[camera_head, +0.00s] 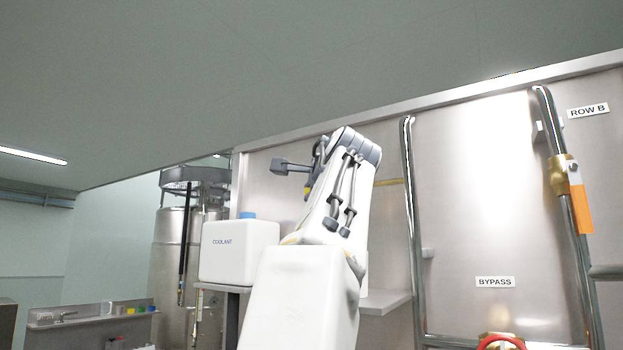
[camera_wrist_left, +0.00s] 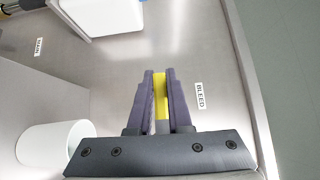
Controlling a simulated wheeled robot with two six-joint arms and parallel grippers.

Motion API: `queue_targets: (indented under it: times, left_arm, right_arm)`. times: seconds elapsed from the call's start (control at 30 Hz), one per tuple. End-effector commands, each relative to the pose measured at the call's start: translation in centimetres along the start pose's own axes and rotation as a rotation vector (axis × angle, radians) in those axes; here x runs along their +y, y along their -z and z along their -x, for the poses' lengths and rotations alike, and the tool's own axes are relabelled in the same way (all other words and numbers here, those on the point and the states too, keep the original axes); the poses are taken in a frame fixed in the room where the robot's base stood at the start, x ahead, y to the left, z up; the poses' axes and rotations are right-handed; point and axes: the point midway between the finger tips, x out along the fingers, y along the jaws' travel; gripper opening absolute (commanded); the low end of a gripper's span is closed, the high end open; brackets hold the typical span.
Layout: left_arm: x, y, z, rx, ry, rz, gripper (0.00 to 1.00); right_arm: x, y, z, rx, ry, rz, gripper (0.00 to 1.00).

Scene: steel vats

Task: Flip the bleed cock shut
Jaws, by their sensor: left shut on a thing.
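In the left wrist view, my left gripper (camera_wrist_left: 160,73) is shut on a yellow lever (camera_wrist_left: 161,98), which lies between its two purple fingers. The label BLEED (camera_wrist_left: 199,96) is on the steel panel just right of the fingers, so the lever looks like the handle of the bleed cock. The cock's body is hidden behind the gripper. In the head view, my left arm rises in the middle in front of the panel and hides most of the gripper and the lever. My right gripper is in neither view.
A white COOLANT container (camera_head: 239,250) with a blue cap stands left of my arm. A white cup (camera_wrist_left: 52,146) shows at lower left in the wrist view. Vertical steel pipes (camera_head: 413,235), an orange lever (camera_head: 581,208) and a red handwheel (camera_head: 502,341) are on the right.

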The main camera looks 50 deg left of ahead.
Motion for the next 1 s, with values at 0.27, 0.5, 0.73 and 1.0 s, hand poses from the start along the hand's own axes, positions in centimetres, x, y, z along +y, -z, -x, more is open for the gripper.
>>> queue_targets:
  times: [0.27, 0.5, 0.73, 1.0]
  left_arm:
    - [0.31, 0.07, 0.0, 0.001, -0.032, 0.031, 0.0]
    - [0.4, 0.08, 0.0, 0.001, -0.034, 0.033, 0.0]
    - [0.39, 0.08, 0.0, 0.001, -0.033, 0.032, 0.47]
    - [0.32, 0.02, 0.04, 0.0, -0.031, 0.031, 0.47]
  right_arm:
    - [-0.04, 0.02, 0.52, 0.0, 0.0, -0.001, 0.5]
    - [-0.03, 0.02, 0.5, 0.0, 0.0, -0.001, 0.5]
    - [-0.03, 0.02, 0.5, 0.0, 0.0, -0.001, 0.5]
    - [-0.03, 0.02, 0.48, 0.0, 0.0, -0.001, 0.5]
